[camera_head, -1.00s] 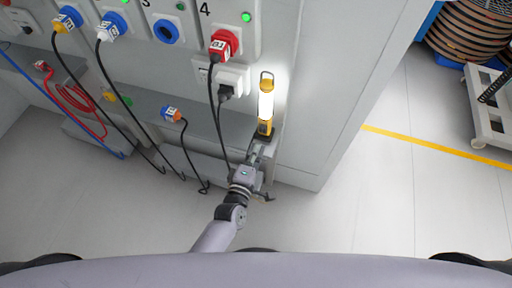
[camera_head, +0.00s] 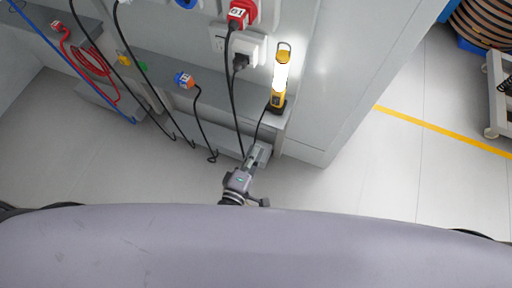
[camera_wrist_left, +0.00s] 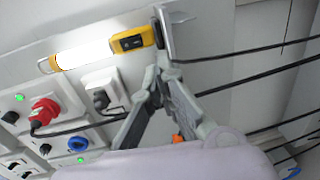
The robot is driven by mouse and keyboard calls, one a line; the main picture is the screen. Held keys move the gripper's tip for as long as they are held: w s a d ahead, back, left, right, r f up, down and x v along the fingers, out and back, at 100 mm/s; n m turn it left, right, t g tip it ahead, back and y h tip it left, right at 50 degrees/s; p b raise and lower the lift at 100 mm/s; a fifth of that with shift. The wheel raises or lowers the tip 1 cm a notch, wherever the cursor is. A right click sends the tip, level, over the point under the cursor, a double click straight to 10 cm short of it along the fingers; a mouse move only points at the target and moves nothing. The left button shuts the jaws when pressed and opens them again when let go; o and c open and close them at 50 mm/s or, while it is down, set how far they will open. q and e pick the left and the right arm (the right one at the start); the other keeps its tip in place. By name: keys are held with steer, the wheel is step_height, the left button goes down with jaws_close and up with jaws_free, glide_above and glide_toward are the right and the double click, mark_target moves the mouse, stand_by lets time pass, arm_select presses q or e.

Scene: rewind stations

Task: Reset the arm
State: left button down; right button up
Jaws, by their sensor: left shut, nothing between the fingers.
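My left gripper (camera_head: 257,155) is shut and empty in the head view, low in front of the grey cabinet's ledge and close to my body. It also shows in the left wrist view (camera_wrist_left: 162,70), with its fingers together. A lit yellow work lamp (camera_head: 279,88) stands upright on the ledge just beyond the gripper, apart from it in the head view. The lamp also shows in the left wrist view (camera_wrist_left: 130,40). My right gripper is in neither view.
A red plug (camera_head: 238,14) and a black plug (camera_head: 241,62) sit in the cabinet, with black cables hanging beside the gripper. A blue plug (camera_head: 184,80) lies on the ledge (camera_head: 150,72). A cart (camera_head: 497,95) stands at right. The floor between is clear.

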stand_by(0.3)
arm_select(q)
steer(key=s+a+f+m+g+y+p, duration=0.1)
steer(key=s+a+f+m+g, duration=0.35)
steer(key=f, duration=0.55)
steer(key=s+a+f+m+g+y+p, duration=0.1)
steer(key=s+a+f+m+g, duration=0.3)
steer(key=f, duration=0.6)
steer(key=s+a+f+m+g+y, duration=0.1)
steer(key=s+a+f+m+g, duration=0.1)
steer(key=s, duration=0.5)
steer(key=s+a+f+m+g+y, duration=0.1)
steer(key=s+a+f+m+g, duration=0.1)
steer(key=s+a+f, duration=0.3)
steer(key=s+a+f+m+g+y+p, duration=0.1)
steer(key=s+a+f+m+g, duration=0.1)
steer(key=s, duration=0.8)
steer(key=a+f+m, duration=0.1)
steer(key=a+m, duration=0.1)
steer(key=a, duration=0.1)
steer(key=shift+f, duration=0.35)
steer(key=shift+a, duration=0.1)
